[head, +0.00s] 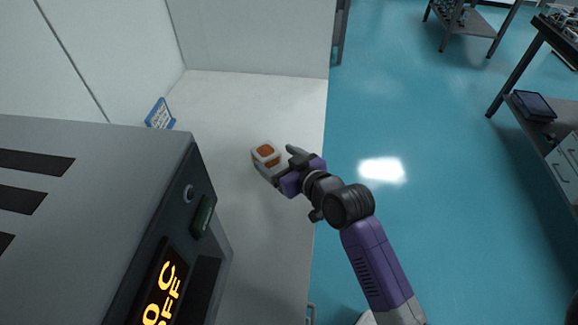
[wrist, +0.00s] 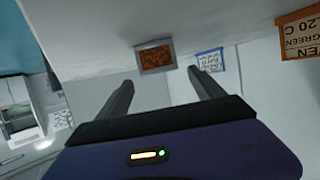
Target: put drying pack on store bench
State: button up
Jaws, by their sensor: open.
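The drying pack, a small white block with an orange-brown window, rests on the white bench top (head: 265,230). I see the pack (head: 265,152) at my gripper's fingers in the head view. My gripper (head: 279,160) is open, low over the bench beside the pack. In the wrist view the pack (wrist: 156,57) shows just beyond and between the two spread fingertips (wrist: 160,78). I cannot tell whether a finger touches it. No label in view marks which surface is the store bench.
A grey instrument (head: 90,180) with an orange display stands at the left on the bench. A blue-edged sign (head: 160,114) stands behind it. An orange label (wrist: 300,35) shows in the wrist view. Blue floor (head: 400,130) lies right; dark benches (head: 545,115) stand beyond.

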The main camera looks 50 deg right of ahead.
jog(key=v, duration=0.6)
jog(key=s+a+f, duration=0.1)
jog(key=s, duration=0.1)
jog(key=s+a+f, duration=0.1)
jog(key=a, duration=0.1)
jog(key=s+a+f, duration=0.1)
jog(key=s, duration=0.1)
jog(key=shift+s+a, duration=0.3)
jog(key=shift+s, duration=0.05)
jog(key=shift+y, duration=0.3)
jog(key=s+a, duration=0.1)
jog(key=s, duration=0.1)
jog(key=s+a, duration=0.1)
jog(key=s, duration=0.1)
jog(key=s+a, duration=0.1)
jog(key=s, duration=0.1)
jog(key=shift+a+f, duration=0.3)
jog(key=shift+f, duration=0.05)
jog(key=s+a+r+n+y, duration=0.1)
jog(key=s+a+r, duration=0.1)
jog(key=s, duration=0.5)
jog(key=s+a+r+n+t+y, duration=0.1)
jog(key=s+a+r, duration=0.2)
jog(key=s, duration=0.4)
jog(key=shift+s+a+r, duration=0.3)
jog(key=shift+s+a, duration=0.1)
jog(key=shift+a, duration=0.4)
